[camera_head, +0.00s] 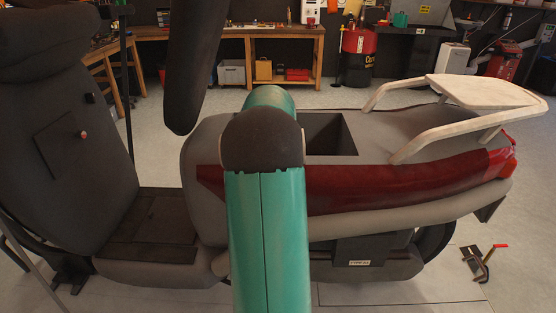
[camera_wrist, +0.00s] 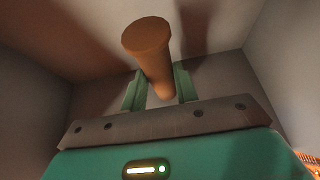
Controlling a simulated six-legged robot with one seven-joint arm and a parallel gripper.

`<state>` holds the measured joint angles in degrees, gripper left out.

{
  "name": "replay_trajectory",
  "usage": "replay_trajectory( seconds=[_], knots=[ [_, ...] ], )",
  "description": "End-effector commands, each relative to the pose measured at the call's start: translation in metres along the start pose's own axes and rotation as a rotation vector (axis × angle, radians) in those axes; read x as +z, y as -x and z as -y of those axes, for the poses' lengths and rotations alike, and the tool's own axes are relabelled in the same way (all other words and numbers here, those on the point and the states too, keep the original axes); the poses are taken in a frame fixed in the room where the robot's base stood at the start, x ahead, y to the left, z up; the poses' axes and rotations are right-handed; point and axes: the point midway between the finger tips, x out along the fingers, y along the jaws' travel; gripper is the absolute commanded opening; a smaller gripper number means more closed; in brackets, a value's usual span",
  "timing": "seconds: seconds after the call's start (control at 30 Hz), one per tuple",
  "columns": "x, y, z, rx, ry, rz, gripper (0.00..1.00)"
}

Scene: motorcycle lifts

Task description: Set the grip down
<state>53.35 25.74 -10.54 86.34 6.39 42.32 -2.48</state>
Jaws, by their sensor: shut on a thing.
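The grip is an orange-brown cylinder (camera_wrist: 147,38) with a wider, rounded end, in the middle of the wrist view. My gripper (camera_wrist: 157,84) has its two green fingers on either side of the grip's narrower lower part and is shut on it. The grip's wide end sticks out past the fingertips and looks tilted. Plain grey walls surround it in the wrist view. In the head view, neither the grip nor my gripper shows; my green arm blocks part of the view.
A grey and red scooter (camera_head: 410,188) with an open box-shaped compartment (camera_head: 331,135) and a pale rear rack (camera_head: 480,91) stands ahead. A workbench (camera_head: 268,34) and a red drum (camera_head: 358,55) stand behind. A small clamp-like tool (camera_head: 481,262) lies on the floor at right.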

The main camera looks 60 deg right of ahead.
Motion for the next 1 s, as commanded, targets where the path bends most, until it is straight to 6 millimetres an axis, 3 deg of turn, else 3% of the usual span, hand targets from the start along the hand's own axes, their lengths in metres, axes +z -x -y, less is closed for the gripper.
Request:
replay_trajectory(
  seconds=[0.3,0.73,0.77,0.83,0.87,1.0],
  knots=[
    [0.018,-0.036,-0.001,0.0,-0.001,0.002,0.07],
    [0.021,-0.042,0.0,0.0,0.0,0.001,0.07],
    [0.021,-0.041,0.0,0.0,0.0,0.001,0.33],
    [0.02,-0.041,0.0,0.0,0.0,0.0,0.47],
    [0.02,-0.041,0.0,0.0,0.0,0.0,0.51],
    [0.02,-0.041,0.0,0.0,0.0,0.0,0.51]
  ],
)
